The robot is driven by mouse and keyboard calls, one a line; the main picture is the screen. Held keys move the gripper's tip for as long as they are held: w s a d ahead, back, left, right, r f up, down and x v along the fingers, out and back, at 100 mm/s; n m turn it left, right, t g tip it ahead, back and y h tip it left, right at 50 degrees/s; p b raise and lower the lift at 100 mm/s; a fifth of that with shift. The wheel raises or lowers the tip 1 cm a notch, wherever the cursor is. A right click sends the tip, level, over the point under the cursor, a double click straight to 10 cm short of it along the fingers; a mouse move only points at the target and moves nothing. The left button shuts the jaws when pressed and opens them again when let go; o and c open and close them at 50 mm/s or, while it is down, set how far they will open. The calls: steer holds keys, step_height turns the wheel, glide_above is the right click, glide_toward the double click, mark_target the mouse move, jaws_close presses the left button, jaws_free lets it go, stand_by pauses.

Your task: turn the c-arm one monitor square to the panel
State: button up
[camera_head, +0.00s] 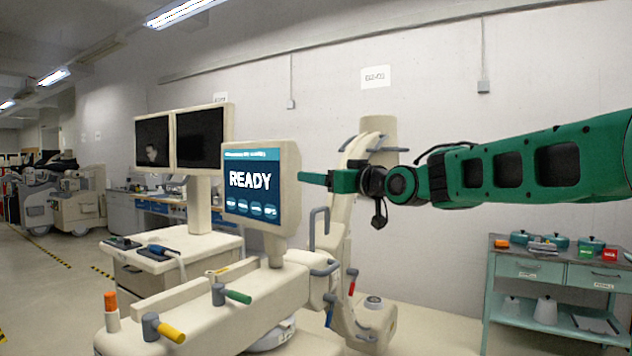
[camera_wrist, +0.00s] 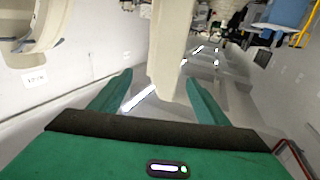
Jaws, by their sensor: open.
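The cream monitor reading READY (camera_head: 252,182) stands on a short neck on the C-arm's cream body (camera_head: 262,298), its screen angled in the picture. My green gripper (camera_head: 314,178) is at the monitor's right edge, reaching in from the right. In the wrist view my gripper (camera_wrist: 159,78) is open, with a finger on either side of a cream slab, which looks like the monitor's edge (camera_wrist: 168,40). I cannot tell whether either finger touches it. The far finger is hidden in the head view.
A twin-monitor cart (camera_head: 193,205) stands behind at left. The cream C-arm (camera_head: 345,230) rises below and behind my wrist. A green trolley (camera_head: 560,280) stands at right. Floor at far left is open.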

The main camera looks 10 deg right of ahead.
steer(key=v, duration=0.8)
steer(key=shift+f, duration=0.15)
